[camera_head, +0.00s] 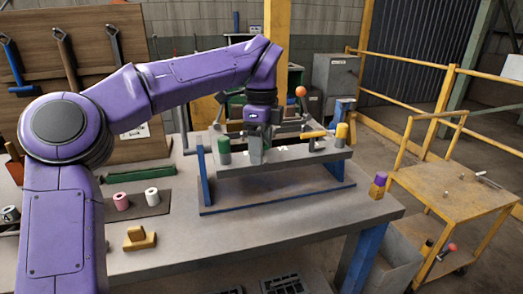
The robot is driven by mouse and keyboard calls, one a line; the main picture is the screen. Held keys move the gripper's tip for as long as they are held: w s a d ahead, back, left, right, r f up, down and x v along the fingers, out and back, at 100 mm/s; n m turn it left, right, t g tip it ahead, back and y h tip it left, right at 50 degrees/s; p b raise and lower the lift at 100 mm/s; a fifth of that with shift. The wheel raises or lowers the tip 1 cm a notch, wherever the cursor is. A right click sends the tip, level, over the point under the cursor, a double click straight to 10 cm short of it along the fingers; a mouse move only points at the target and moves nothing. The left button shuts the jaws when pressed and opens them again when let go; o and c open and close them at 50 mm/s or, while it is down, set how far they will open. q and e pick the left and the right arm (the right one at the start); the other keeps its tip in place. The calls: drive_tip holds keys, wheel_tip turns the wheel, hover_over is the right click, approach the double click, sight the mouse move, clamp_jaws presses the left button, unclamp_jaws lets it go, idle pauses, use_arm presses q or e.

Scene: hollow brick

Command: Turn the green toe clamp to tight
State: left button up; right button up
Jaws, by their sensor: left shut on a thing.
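The green toe clamp (224,152) shows as a dark green post at the left end of a raised grey plate (285,167) on the workbench. My left gripper (260,137) points down just right of this post, over the plate. It is shut on what seems to be the clamp's handle; the fingers hide most of the grip. A yellow clamp post (341,135) with a yellow handle (313,134) stands at the plate's right end. My right gripper is out of view.
An orange ball knob (300,91) rises behind the plate. A purple and yellow block (378,185) sits near the right edge. A yellow cart (450,190) stands beyond.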

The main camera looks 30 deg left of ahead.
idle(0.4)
use_arm(q)
drive_tip(key=o, duration=0.8)
drive_tip(key=shift+d, duration=0.1)
wheel_tip(320, 180, up, 10)
drive_tip(key=p, duration=0.3)
drive_tip(key=shift+r, duration=0.25)
drive_tip(key=shift+r, duration=0.1)
